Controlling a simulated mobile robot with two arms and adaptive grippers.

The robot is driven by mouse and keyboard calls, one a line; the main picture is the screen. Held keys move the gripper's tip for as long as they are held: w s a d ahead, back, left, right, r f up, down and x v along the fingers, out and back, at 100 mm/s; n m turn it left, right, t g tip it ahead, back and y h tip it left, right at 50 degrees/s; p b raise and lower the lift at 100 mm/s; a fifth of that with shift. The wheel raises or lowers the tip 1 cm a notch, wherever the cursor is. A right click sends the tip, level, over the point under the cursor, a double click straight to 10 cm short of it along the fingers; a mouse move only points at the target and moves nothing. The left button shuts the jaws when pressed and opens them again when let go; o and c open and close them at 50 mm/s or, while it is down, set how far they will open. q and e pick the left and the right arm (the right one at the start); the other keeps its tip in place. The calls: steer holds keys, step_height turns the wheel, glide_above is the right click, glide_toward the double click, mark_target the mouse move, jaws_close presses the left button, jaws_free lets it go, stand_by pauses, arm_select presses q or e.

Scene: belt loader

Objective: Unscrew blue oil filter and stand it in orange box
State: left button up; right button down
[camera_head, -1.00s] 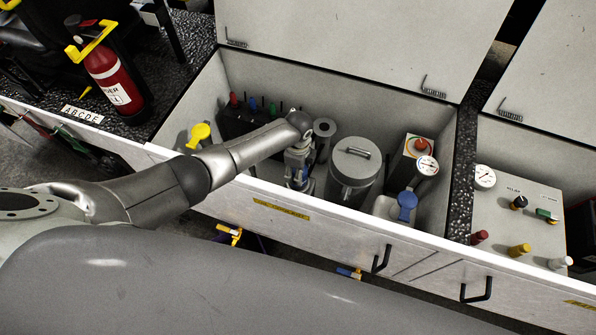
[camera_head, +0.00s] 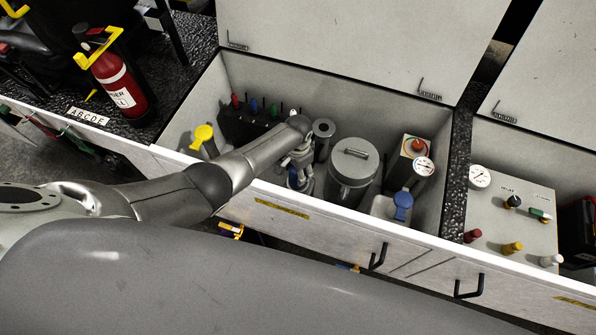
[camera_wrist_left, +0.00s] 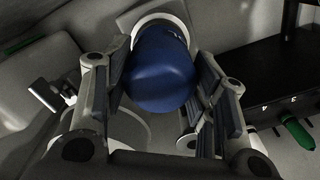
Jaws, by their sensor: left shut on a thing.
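The blue oil filter (camera_wrist_left: 162,72) sits between the two fingers of my left gripper (camera_wrist_left: 160,95) in the left wrist view, with a pale ring-shaped mount at its far end. The fingers are shut on its sides. In the head view my left gripper (camera_head: 299,172) reaches down into the open compartment, and a little of the blue filter (camera_head: 294,180) shows beneath it. I cannot tell whether the filter is still threaded on its mount. My right gripper is not in view. I see no orange box in these frames.
A large grey canister (camera_head: 353,165) and a grey cylinder (camera_head: 323,134) stand right of the gripper. A blue-capped container (camera_head: 403,203) and gauge (camera_head: 424,167) are further right. A yellow cap (camera_head: 203,133) is at the left. The compartment's white front edge (camera_head: 330,216) runs below the arm.

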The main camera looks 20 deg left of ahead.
arm_select(q)
steer(key=o, duration=1.3)
